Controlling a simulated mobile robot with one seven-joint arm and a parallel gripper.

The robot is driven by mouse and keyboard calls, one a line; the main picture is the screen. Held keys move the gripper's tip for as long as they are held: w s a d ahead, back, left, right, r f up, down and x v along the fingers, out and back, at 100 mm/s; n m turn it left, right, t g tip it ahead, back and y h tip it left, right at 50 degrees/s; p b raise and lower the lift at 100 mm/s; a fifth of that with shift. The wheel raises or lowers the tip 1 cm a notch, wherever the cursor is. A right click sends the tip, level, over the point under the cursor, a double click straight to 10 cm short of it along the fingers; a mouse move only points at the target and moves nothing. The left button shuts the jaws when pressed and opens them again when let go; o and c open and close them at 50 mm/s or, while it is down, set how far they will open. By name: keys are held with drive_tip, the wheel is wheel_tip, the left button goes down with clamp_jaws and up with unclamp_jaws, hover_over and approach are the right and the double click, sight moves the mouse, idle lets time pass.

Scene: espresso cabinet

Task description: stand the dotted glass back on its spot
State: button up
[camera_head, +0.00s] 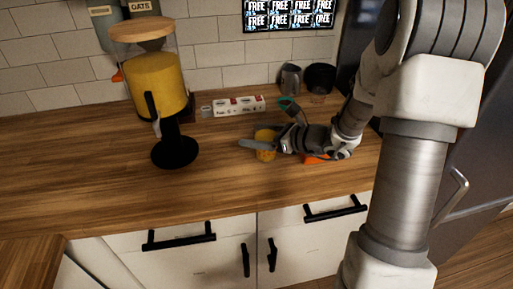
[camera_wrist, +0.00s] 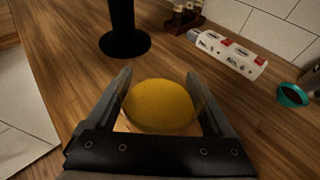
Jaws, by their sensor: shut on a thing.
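A clear glass with yellow contents (camera_wrist: 160,104) sits between the two fingers of my gripper (camera_wrist: 158,78) in the wrist view. The fingers are shut on its sides. I look down into its top, and it seems upright. In the head view the glass (camera_head: 265,134) is at the middle of the wooden counter, partly hidden by my gripper (camera_head: 254,146). I cannot make out dots on it. I cannot tell whether its base touches the counter. No marked spot is clearly visible.
A yellow-filled dispenser (camera_head: 157,85) on a round black foot (camera_head: 175,152) stands to the left. A white-and-red carton (camera_head: 238,105) lies behind. A teal-rimmed item (camera_wrist: 293,95), a grey pitcher (camera_head: 290,78) and a dark pot (camera_head: 320,78) are back right. An orange item (camera_head: 315,159) lies by my wrist.

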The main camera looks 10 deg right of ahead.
drive_tip(key=shift+a+f+b, duration=0.1)
drive_tip(key=shift+f+b, duration=0.25)
drive_tip(key=shift+f, duration=1.7)
drive_tip(key=shift+f, duration=0.1)
drive_tip(key=shift+f, duration=0.1)
drive_tip(key=o, duration=1.5)
drive_tip(key=shift+r, duration=0.25)
drive_tip(key=v, duration=1.2)
drive_tip(key=shift+p, duration=0.45)
